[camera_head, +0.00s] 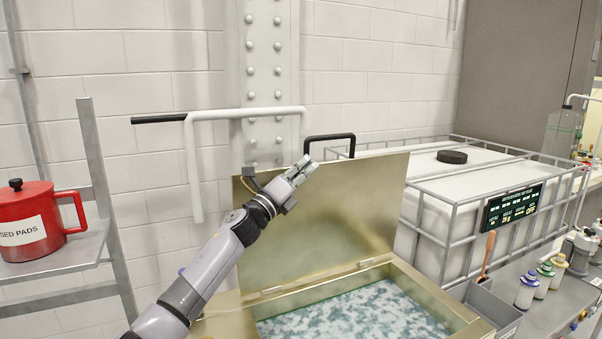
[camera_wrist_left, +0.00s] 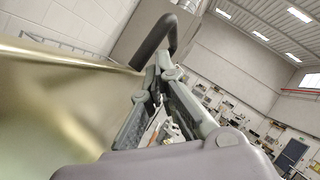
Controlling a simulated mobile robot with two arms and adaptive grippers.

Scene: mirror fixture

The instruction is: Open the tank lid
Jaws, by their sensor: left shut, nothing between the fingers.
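The brass tank lid (camera_head: 345,210) stands raised and nearly upright on its hinge at the back of the tank (camera_head: 425,290). A black handle (camera_head: 330,139) sticks up at its upper edge. The tank is uncovered and shows a mottled blue-white surface (camera_head: 350,312) inside. My left gripper (camera_head: 303,168) is shut and empty, in front of the lid's upper left part, just below the handle. In the left wrist view the lid (camera_wrist_left: 60,95) fills the left side and the dark handle (camera_wrist_left: 155,40) is beyond the fingers (camera_wrist_left: 158,75). I cannot tell whether the gripper touches the lid. My right gripper is not in view.
A white caged container (camera_head: 490,165) with a dark display panel (camera_head: 512,206) stands at the right. A red pot (camera_head: 30,220) is on a metal rack at the left. A white pipe (camera_head: 193,165) hangs by the wall. Several small bottles (camera_head: 527,290) stand on the right bench.

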